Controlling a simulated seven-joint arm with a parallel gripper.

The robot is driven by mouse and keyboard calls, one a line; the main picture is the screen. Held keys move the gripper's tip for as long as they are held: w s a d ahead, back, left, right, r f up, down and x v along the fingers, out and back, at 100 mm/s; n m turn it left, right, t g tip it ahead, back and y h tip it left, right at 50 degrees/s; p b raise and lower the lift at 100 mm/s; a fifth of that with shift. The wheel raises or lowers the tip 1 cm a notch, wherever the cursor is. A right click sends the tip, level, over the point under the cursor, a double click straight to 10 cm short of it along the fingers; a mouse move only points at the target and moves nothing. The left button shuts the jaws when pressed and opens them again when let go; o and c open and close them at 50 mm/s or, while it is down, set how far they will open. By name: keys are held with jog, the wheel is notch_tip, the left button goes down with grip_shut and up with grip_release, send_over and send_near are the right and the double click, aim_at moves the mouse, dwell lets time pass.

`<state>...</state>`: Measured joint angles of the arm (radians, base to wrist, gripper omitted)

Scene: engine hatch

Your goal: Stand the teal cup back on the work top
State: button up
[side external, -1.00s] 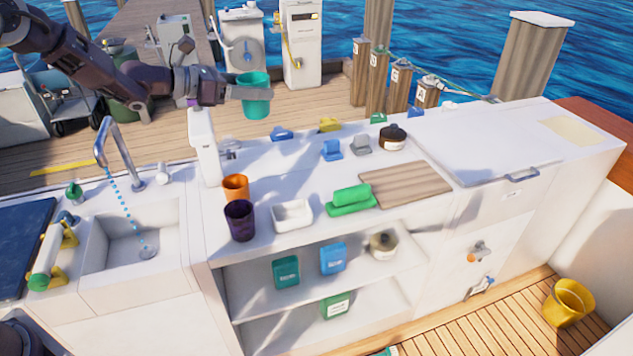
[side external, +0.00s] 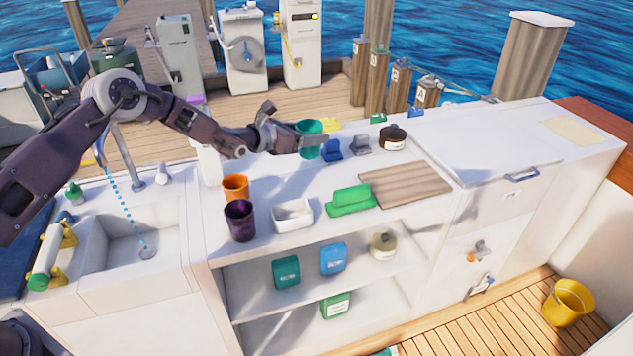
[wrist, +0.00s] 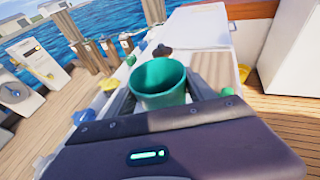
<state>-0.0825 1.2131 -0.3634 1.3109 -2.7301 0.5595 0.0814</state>
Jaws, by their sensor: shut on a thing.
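The teal cup (side external: 308,139) is held by my gripper (side external: 312,142) above the back part of the white work top (side external: 278,179). My gripper is shut on the cup. In the wrist view the cup (wrist: 160,84) sits upright or nearly so between the two fingers, its open mouth showing. Whether its base touches the work top cannot be told.
Blue (side external: 332,150) and grey (side external: 361,145) clips and a dark round pot (side external: 393,137) stand close right of the cup. An orange cup (side external: 236,188), a purple cup (side external: 240,221), a white dish (side external: 292,214) and a green block (side external: 351,200) are nearer the front. A wooden board (side external: 405,184) lies right.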

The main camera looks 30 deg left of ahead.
notch_tip(320, 180, down, 12)
jog(key=shift+f, duration=0.1)
jog(key=o, duration=1.4)
jog(key=shift+f, duration=0.1)
jog(key=shift+s+a+r, duration=0.1)
jog(key=shift+s+r, duration=0.1)
jog(key=shift+s, duration=0.05)
jog(key=shift+v, duration=3.5)
jog(key=shift+r, duration=0.1)
